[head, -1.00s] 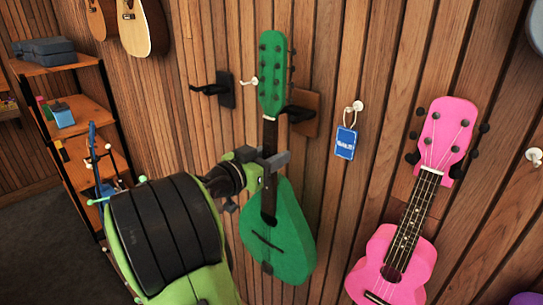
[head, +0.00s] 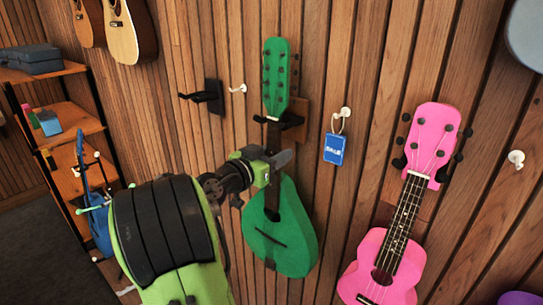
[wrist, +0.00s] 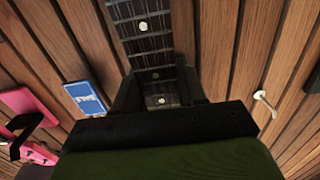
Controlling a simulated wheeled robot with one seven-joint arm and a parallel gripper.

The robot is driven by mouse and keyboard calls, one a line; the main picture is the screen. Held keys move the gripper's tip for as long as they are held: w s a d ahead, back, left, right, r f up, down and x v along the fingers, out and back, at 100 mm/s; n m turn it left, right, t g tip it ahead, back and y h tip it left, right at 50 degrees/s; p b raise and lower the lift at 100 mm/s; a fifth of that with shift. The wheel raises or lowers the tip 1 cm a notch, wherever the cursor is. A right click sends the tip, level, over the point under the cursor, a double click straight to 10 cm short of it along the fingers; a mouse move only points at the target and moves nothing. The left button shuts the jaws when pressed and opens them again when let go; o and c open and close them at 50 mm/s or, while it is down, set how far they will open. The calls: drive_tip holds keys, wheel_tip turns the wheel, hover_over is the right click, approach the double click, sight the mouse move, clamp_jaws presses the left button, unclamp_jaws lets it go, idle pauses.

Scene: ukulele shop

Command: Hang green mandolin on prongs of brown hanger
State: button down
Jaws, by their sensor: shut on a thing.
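The green mandolin (head: 280,230) is upright in front of the slatted wall, its green headstock (head: 276,75) at the top. My gripper (head: 272,170) is shut on its dark neck, just above the body. In the wrist view my gripper (wrist: 158,95) has the fretted neck (wrist: 145,35) between its fingers. The brown hanger (head: 298,118) is on the wall behind the neck, just below the headstock. I cannot tell whether the headstock touches the prongs.
An empty black hanger (head: 205,97) and a white hook (head: 238,89) are to the left. A blue tag (head: 334,149) hangs on a white hook at the right. A pink ukulele (head: 385,265) hangs further right. Shelves (head: 70,125) stand at far left.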

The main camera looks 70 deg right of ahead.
drive_tip(key=shift+s+d+r, duration=0.15)
drive_tip(key=shift+d, duration=0.15)
drive_tip(key=shift+f+b, duration=1.2)
drive_tip(key=shift+b, duration=0.15)
drive_tip(key=shift+r, duration=0.1)
drive_tip(key=c, duration=0.7)
unclamp_jaws()
drive_tip(key=shift+o, duration=0.7)
drive_tip(key=shift+f, duration=0.2)
